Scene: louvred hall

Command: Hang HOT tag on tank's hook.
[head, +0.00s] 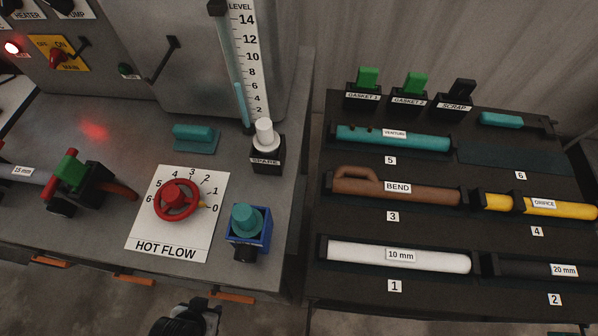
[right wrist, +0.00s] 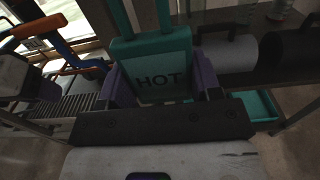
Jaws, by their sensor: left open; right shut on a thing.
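The HOT tag (right wrist: 160,62), a teal plate with dark HOT lettering and a teal loop above it, shows in the right wrist view. My right gripper (right wrist: 163,92) is shut on it, with a purple finger at each side. The tag is not in the head view. The grey tank (head: 215,60) stands at the back of the left bench in the head view. A thin black hook (head: 164,58) sticks out from its front face and looks empty. My left gripper (head: 186,322) is open at the bottom edge of the head view, partly cut off, away from the tank.
A level gauge (head: 246,60) stands at the tank's right. The bench holds a red HOT FLOW wheel (head: 176,199), a teal block (head: 195,133), a SPARE holder (head: 266,155) and a blue box (head: 247,228). A dark rack (head: 430,168) with labelled pipes fills the right.

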